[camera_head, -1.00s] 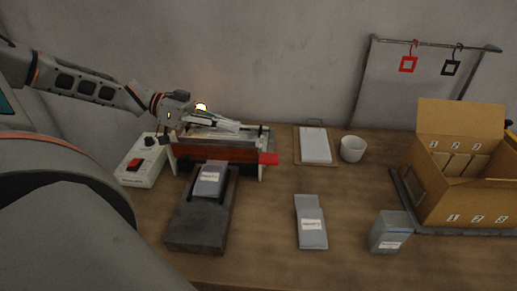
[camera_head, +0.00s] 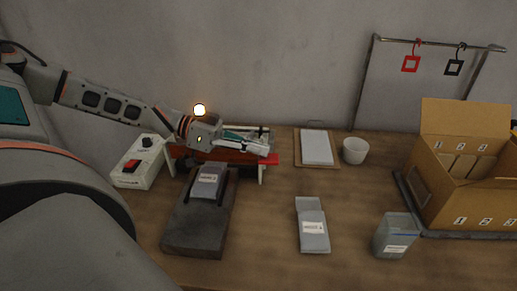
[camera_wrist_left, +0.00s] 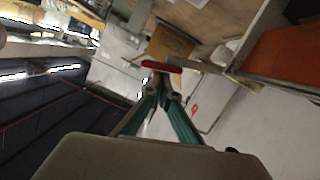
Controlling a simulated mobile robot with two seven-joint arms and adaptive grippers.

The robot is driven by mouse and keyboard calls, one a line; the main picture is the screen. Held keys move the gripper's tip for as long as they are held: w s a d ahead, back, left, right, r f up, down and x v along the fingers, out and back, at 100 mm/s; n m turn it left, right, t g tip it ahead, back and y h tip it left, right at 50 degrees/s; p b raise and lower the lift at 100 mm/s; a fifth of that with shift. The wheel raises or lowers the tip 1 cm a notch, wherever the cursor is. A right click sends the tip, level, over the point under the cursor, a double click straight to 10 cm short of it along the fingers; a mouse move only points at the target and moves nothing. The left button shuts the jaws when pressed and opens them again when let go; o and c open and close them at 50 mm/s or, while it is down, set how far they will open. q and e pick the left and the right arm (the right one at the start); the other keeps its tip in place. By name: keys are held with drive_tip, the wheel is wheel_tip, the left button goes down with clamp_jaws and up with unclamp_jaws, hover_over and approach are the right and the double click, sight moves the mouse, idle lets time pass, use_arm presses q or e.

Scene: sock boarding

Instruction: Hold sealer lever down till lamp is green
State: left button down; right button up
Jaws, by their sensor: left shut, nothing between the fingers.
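The sealer (camera_head: 225,158) stands at the back left of the table, with a long red-brown bar. Its lever ends in a red handle (camera_head: 271,159) at the right, which also shows in the left wrist view (camera_wrist_left: 155,65). My right gripper is not in view.
A white control box (camera_head: 139,162) with a red switch sits left of the sealer. A dark block (camera_head: 193,232) with a grey packet (camera_head: 208,184) lies in front. Another packet (camera_head: 311,225), a bin (camera_head: 395,235) and an open carton (camera_head: 460,190) are to the right.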

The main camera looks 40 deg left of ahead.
use_arm(q)
drive_tip(key=f, duration=0.1)
drive_tip(key=s+f+m+b, duration=0.1)
drive_tip(key=f, duration=0.1)
drive_tip(key=d+f+m+b, duration=0.1)
drive_tip(key=f, duration=0.1)
drive_tip(key=shift+s+f+t, duration=0.15)
drive_tip(key=shift+s+t, duration=0.1)
drive_tip(key=shift+t, duration=0.05)
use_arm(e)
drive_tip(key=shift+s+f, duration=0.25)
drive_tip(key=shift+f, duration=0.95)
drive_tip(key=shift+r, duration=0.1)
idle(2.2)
use_arm(q)
drive_tip(key=r+p, duration=0.4)
drive_tip(key=r, duration=0.1)
drive_tip(key=shift+w+a+p, duration=0.1)
drive_tip(key=shift+a+p, duration=0.2)
drive_tip(key=p+v, duration=0.4)
drive_tip(key=v, duration=0.5)
drive_tip(key=shift+s+a+f, duration=0.2)
drive_tip(key=shift+s+f, duration=0.05)
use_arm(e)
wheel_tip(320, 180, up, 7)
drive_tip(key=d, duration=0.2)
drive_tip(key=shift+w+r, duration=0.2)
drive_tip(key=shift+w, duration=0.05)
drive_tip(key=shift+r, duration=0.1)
